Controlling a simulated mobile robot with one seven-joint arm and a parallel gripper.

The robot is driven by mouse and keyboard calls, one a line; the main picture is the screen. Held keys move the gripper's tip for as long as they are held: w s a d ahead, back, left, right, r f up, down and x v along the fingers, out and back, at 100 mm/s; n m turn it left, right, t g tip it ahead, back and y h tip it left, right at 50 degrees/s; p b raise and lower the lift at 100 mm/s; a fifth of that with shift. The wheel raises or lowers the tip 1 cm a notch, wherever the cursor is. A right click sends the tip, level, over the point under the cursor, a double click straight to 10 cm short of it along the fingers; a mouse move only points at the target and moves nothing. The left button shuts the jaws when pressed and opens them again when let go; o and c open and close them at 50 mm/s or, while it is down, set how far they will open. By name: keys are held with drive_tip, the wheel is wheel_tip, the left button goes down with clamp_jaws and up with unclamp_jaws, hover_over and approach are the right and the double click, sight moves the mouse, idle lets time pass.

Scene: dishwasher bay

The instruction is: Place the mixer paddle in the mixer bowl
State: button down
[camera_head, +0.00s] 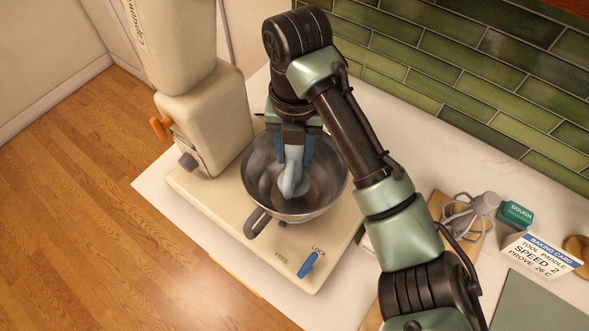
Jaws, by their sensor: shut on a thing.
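The mixer bowl (328,204) is a round metal bowl with a dark handle. It sits on the cream base of the stand mixer. My gripper (293,158) is over the bowl, pointing down, with its blue fingers shut on the pale grey-blue mixer paddle (291,183). The paddle hangs down inside the bowl's rim. I cannot tell whether its lower end touches the bowl's bottom. The cream mixer body (205,120) stands just left of the bowl.
A blue lock lever (308,264) is on the mixer base, marked FREE and LOCK. A grey wire tool (470,212), a green dough box (515,214) and a baking card (540,256) lie to the right. A green tiled wall (480,70) stands behind. The counter's left edge meets open floor.

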drive_tip(key=shift+w+f, duration=0.1)
drive_tip(key=shift+f, duration=2.45)
drive_tip(key=shift+c, duration=2.2)
unclamp_jaws()
drive_tip(key=shift+r, duration=0.1)
wheel_tip(320, 180, up, 12)
drive_tip(key=shift+d+r+p, duration=0.1)
drive_tip(key=shift+p, duration=0.3)
